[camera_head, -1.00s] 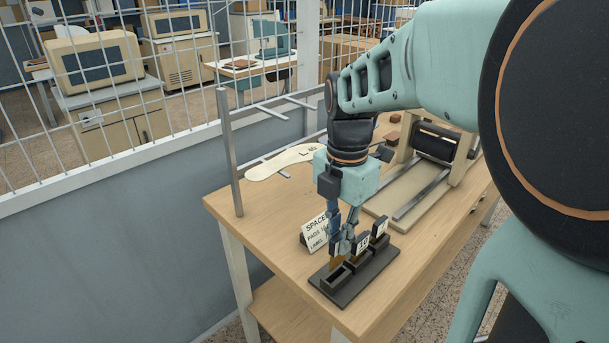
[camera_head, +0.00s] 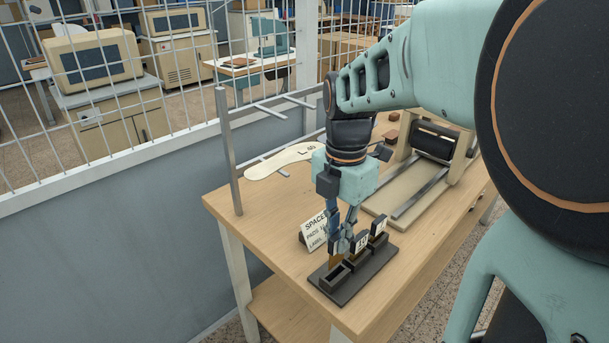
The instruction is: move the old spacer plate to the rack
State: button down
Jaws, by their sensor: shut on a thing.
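The rack (camera_head: 364,284) is a dark base with a row of slots, near the front corner of the wooden table. Its nearest slot looks empty from above. Two dark plates with white number labels, a middle one (camera_head: 361,242) and a far one (camera_head: 379,227), stand upright in it. My gripper (camera_head: 336,247) points down just behind the near end of the rack. It is shut on a thin brown plate (camera_head: 334,260), apparently the old spacer plate, mostly hidden by the fingers. I cannot tell whether its lower edge is inside a slot or behind the rack.
A white lettered sign (camera_head: 313,232) stands close to the left of my gripper. A press with a black roller (camera_head: 434,142) and rails is behind it to the right. A pale flat template (camera_head: 280,162) lies at the back left, near a grey metal post (camera_head: 229,150). The table's front left is clear.

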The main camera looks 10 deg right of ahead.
aim_at(336, 264)
jog(key=shift+f+b, duration=1.9)
jog(key=shift+f, duration=0.95)
jog(key=c, duration=1.9)
grip_release()
jog(key=shift+r, duration=0.1)
notch_tip(336, 264, up, 12)
